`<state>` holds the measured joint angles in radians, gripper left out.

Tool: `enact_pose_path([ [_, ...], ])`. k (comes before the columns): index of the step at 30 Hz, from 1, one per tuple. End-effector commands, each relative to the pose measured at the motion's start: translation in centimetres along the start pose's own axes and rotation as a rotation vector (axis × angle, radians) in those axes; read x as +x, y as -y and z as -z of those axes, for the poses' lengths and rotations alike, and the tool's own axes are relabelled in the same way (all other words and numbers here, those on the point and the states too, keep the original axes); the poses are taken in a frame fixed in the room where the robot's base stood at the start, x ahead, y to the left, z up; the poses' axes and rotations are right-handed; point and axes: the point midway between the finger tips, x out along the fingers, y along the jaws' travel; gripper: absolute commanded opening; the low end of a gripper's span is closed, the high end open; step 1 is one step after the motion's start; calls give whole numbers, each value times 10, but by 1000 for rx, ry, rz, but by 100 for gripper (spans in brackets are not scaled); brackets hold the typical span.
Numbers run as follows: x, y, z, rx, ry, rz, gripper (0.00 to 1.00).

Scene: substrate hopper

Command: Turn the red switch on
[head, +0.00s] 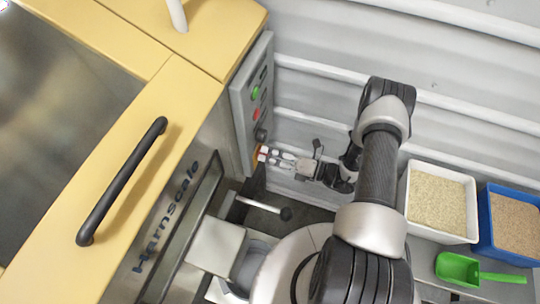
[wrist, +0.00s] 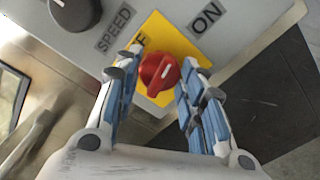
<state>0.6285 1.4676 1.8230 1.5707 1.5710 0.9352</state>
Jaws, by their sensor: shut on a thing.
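The red switch (wrist: 160,73) is a round knob with a white pointer line, on a yellow plate (wrist: 167,38) on the grey control panel (wrist: 232,18). The pointer line tilts slightly right of straight up in the wrist view. An "ON" label (wrist: 207,17) is at its upper right; another label at its upper left is partly hidden. My gripper (wrist: 163,80) has its blue-padded fingers on both sides of the knob, shut on it. In the head view my gripper (head: 268,155) reaches the lower end of the panel (head: 240,110), and the knob is mostly hidden.
A black knob (wrist: 75,12) with a "SPEED" label (wrist: 115,28) sits left of the switch. A green button (head: 255,92) is higher on the panel. The yellow machine (head: 185,75) has a black handle (head: 122,180). A white bin (head: 438,200), blue bin (head: 510,222) and green scoop (head: 470,270) are at right.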

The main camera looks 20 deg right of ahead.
Motion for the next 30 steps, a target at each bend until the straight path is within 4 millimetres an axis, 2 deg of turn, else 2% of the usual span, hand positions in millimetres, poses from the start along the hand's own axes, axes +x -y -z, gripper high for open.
enact_pose_path([
  [12,0,0,0,231,-1,1,13],
  [30,0,0,1,280,-1,1,13],
])
